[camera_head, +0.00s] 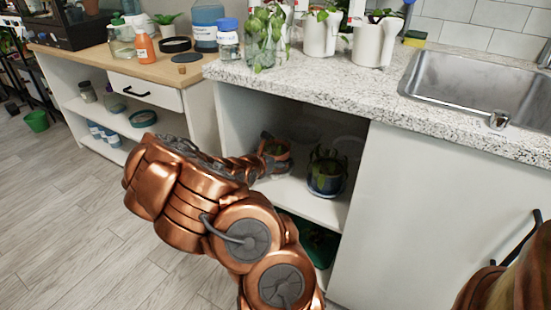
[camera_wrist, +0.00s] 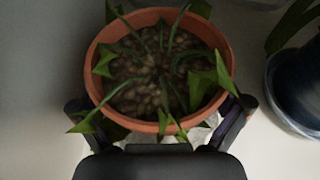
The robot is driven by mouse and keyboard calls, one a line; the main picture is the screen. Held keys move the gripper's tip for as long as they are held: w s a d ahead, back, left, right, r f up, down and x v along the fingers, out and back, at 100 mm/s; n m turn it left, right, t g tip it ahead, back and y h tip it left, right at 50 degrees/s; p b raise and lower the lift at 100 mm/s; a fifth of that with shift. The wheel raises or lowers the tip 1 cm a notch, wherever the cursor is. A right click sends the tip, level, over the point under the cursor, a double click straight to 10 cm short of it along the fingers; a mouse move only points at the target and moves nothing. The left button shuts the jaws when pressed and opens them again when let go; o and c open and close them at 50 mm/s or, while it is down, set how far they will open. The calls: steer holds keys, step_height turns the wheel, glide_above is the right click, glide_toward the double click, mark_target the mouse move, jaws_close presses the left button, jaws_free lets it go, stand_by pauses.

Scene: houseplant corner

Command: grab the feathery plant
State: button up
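A small plant in a terracotta pot (camera_head: 274,149) stands on the upper shelf inside the open cabinet. In the wrist view, the pot (camera_wrist: 228,62) holds brown pebbles, thin arching stems and pointed green leaves. I cannot tell from its leaves whether it is the feathery plant. My gripper (camera_wrist: 160,108) is open, with one finger on each side of the pot. I cannot tell whether the fingers touch it. In the head view, my gripper (camera_head: 272,154) reaches into the cabinet and partly hides the pot.
A spiky plant in a dark blue pot (camera_head: 326,178) stands close to the right on the same shelf; this pot also shows in the wrist view (camera_wrist: 292,92). The counter (camera_head: 300,82) overhangs the shelf. A green container (camera_head: 318,242) sits below.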

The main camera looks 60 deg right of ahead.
steer(key=c, duration=1.4)
